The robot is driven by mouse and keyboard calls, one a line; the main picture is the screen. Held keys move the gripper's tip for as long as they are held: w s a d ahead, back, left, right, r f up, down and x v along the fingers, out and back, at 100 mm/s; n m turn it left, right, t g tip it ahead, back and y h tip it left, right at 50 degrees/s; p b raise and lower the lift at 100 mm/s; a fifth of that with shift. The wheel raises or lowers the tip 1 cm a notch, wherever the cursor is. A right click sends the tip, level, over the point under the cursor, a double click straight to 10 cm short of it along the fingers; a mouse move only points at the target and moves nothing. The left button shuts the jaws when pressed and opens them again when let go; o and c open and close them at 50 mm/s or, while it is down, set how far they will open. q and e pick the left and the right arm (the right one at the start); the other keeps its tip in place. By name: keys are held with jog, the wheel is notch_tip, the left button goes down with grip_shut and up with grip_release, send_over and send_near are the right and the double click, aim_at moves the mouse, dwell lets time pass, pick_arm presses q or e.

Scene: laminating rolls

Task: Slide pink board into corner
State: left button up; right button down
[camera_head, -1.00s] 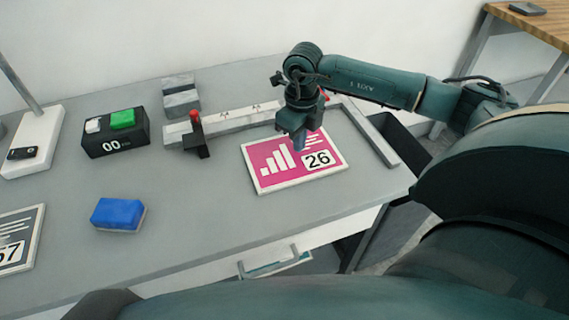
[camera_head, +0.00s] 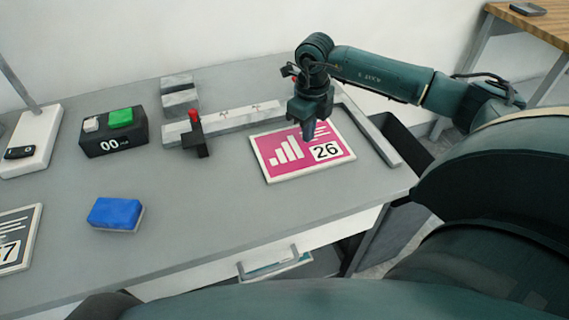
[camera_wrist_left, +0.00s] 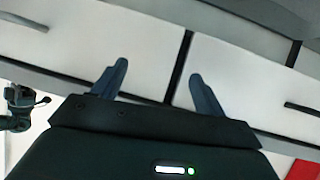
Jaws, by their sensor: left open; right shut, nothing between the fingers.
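The pink board (camera_head: 285,165), marked 26 with white bars and a pale rim, lies flat on the grey table in the head view. My right gripper (camera_head: 309,136) is shut and empty, with its fingertips pointing down at the board's upper part; whether they touch it I cannot tell. The corner is formed by a grey rail (camera_head: 232,120) behind the board and a side rail (camera_head: 372,135) on its right. A gap of table shows between board and side rail. My left gripper (camera_wrist_left: 158,85) is open and empty in the left wrist view, in front of pale drawer fronts.
A black clamp with a red knob (camera_head: 195,120) sits at the back rail's left part. A blue block (camera_head: 116,213), a black box with a green button (camera_head: 122,119) and a dark board (camera_head: 18,238) lie further left. The table's front is clear.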

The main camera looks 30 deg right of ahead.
aim_at(322, 127)
pick_arm(q)
jog(key=shift+s+f, duration=0.2)
jog(key=shift+f, duration=0.1)
pick_arm(e)
jog(key=shift+d+f, duration=0.15)
jog(key=shift+d, duration=0.1)
pick_arm(q)
jog(key=shift+f, duration=0.15)
pick_arm(e)
jog(key=shift+w+d, duration=0.3)
jog(key=shift+d, duration=0.55)
jog(key=shift+d, duration=0.1)
jog(key=shift+w+d+b, duration=0.25)
jog(key=shift+d+b, duration=0.15)
jog(key=shift+d, duration=0.25)
pick_arm(q)
jog(key=shift+f, duration=0.3)
pick_arm(e)
jog(key=shift+d, duration=0.15)
jog(key=shift+d, duration=0.1)
jog(key=shift+w+d, duration=0.35)
jog(key=shift+d, duration=0.45)
pick_arm(q)
jog(key=shift+f, duration=0.1)
